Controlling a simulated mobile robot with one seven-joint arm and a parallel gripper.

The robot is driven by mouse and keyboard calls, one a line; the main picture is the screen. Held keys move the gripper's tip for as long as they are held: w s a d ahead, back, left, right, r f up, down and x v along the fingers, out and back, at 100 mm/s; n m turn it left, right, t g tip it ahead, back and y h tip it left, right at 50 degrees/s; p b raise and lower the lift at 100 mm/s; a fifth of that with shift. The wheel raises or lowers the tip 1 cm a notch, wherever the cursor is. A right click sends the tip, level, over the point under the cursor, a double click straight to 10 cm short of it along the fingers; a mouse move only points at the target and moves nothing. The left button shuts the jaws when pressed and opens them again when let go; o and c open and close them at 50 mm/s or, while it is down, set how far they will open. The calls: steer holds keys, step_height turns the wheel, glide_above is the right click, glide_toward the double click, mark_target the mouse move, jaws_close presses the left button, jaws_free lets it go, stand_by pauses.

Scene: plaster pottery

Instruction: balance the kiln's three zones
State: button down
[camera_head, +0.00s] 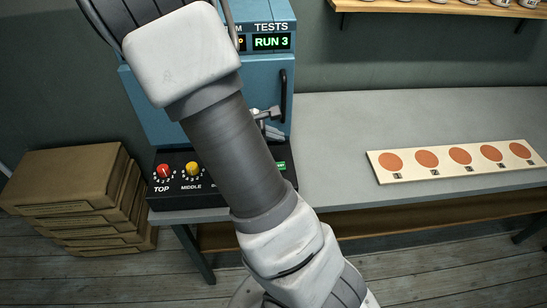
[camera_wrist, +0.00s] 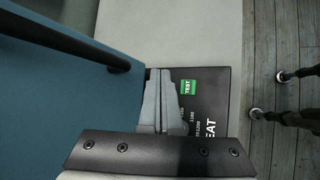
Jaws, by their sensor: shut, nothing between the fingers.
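The blue kiln (camera_head: 150,118) stands on the grey bench, its upper display (camera_head: 271,42) reading "RUN 3" under "TESTS". On the black control panel (camera_head: 180,202) in front are a red TOP knob (camera_head: 164,173) and a yellow MIDDLE knob (camera_head: 193,170). A green TEST button (camera_wrist: 188,87) shows on the panel in the wrist view. My gripper (camera_head: 272,130) is shut and empty in front of the kiln's lower right; in the wrist view its fingers (camera_wrist: 165,74) are left of the button. I cannot tell contact.
A black handle (camera_head: 283,95) stands out from the kiln's right front. A board with several orange discs (camera_head: 455,172) lies on the bench at right. Stacked brown boxes (camera_head: 62,180) are on the floor at left. The bench between kiln and board is clear.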

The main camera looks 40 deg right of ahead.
steer(key=shift+f, duration=0.15)
step_height(320, 180, down, 7)
steer(key=b, duration=0.6)
steer(key=shift+f+b, duration=0.75)
steer(key=shift+b, duration=0.05)
steer(key=shift+f, duration=0.1)
stand_by(1.4)
steer(key=shift+f+b, duration=0.35)
steer(key=shift+b, duration=0.25)
steer(key=shift+f+b, duration=0.35)
steer(key=shift+b, duration=0.1)
stand_by(0.3)
stand_by(0.4)
steer(key=shift+r+p, duration=0.6)
steer(key=shift+r, duration=0.2)
